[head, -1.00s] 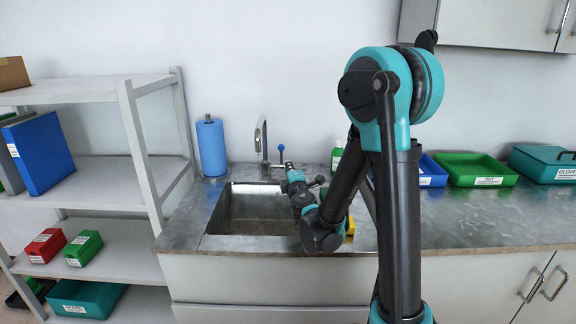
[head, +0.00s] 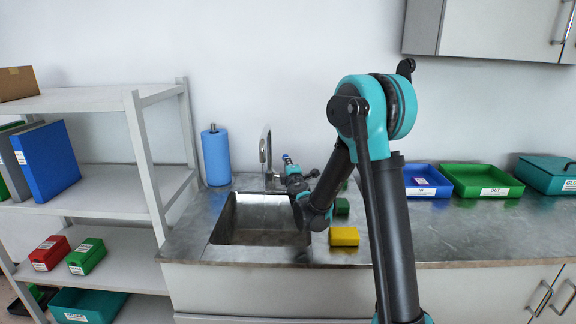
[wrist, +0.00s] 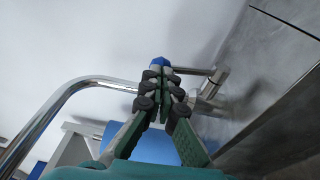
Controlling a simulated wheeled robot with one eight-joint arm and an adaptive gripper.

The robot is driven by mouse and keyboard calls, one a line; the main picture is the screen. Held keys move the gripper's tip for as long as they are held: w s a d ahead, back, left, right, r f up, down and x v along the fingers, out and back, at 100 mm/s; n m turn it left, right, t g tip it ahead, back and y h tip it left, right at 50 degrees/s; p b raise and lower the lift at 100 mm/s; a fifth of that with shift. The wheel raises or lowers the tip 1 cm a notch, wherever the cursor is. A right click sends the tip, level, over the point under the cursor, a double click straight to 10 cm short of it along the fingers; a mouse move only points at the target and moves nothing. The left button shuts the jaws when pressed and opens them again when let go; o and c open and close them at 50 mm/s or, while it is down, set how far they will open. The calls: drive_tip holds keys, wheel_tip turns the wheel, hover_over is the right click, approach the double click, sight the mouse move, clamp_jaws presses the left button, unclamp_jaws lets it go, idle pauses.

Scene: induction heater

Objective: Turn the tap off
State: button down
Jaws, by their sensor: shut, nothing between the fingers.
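The chrome tap (head: 265,152) stands behind the sink, with a tall curved spout. Its lever ends in a blue knob (head: 285,156) just right of the spout. In the wrist view the spout (wrist: 62,97) curves at left, and the lever (wrist: 192,71) runs from the tap body (wrist: 208,90) to the blue knob (wrist: 158,69). My gripper (head: 289,164) is at the knob, shut and empty. In the wrist view its fingertips (wrist: 160,73) overlap the knob and partly hide it. I cannot tell whether they touch it.
The sink basin (head: 255,197) lies below the tap. A blue roll (head: 215,157) stands to its left. A yellow block (head: 344,236) and a green item (head: 341,206) lie right of the basin. Blue (head: 426,174) and green (head: 478,168) trays stand farther right.

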sight(288, 156)
drive_tip(key=shift+w+r, duration=0.4)
drive_tip(key=shift+w, duration=0.3)
drive_tip(key=shift+w+r, duration=0.35)
drive_tip(key=shift+w, duration=0.3)
drive_tip(key=shift+s, duration=0.15)
